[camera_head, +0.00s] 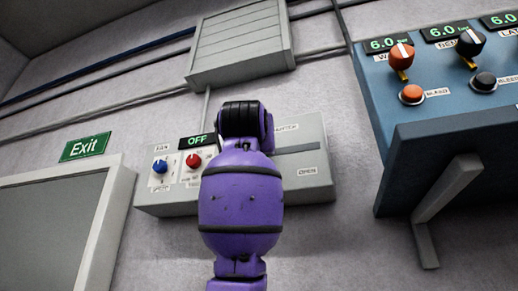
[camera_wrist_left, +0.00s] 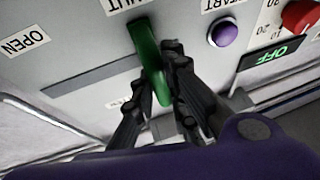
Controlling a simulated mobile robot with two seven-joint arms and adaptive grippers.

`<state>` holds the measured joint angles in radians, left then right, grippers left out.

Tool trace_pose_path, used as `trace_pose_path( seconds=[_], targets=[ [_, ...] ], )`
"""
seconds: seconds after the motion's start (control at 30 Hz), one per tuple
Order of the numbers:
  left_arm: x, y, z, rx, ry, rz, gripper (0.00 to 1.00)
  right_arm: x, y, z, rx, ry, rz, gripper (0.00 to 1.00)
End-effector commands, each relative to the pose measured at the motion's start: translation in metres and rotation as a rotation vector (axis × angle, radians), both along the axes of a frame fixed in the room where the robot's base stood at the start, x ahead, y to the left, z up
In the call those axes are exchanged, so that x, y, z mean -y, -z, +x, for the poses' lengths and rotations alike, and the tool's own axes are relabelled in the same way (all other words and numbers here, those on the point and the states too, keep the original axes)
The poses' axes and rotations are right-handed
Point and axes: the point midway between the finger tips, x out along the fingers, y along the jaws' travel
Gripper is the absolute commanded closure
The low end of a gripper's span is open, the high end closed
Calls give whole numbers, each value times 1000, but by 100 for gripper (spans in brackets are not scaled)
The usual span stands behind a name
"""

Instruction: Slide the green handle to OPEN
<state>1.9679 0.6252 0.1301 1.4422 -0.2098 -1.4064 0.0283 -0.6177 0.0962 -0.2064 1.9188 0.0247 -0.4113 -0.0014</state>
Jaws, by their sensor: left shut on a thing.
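The green handle (camera_wrist_left: 146,45) stands out from the grey control box and shows in the left wrist view, at the end of a dark slot (camera_wrist_left: 95,74) beside a partly cut-off label reading "...HUT". The slot runs from the handle toward an OPEN label (camera_wrist_left: 25,41). My left gripper (camera_wrist_left: 158,72) is shut on the green handle, with a dark finger on each side of it. In the head view my purple arm hides the handle and the gripper; the slot's far part (camera_head: 300,148) and the OPEN label (camera_head: 307,171) show to its right. My right gripper is not in view.
The box (camera_head: 320,188) also carries a blue knob (camera_head: 160,166), a red knob (camera_head: 193,160) and a display reading OFF (camera_head: 197,141). A purple START button (camera_wrist_left: 224,33) sits near the handle. A blue gauge console (camera_head: 440,115) juts out at the right.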

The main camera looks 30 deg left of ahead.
Motion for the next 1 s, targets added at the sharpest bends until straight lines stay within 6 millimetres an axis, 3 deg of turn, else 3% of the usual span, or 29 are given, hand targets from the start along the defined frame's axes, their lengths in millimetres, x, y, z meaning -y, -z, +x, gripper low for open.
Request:
trace_pose_path(
  seconds=[0.17,0.4,0.53,0.7,0.97,1.0],
  targets=[
    [15,1,5,-4,3,4,100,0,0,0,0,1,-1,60],
    [77,1,20,-6,5,5,100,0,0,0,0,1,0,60],
    [101,0,25,-3,2,5,100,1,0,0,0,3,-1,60],
    [113,1,28,-4,0,6,100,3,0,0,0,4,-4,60],
    [113,1,28,-2,1,5,100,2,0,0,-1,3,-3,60],
    [113,1,28,-2,1,5,82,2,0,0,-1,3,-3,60]
  ],
)
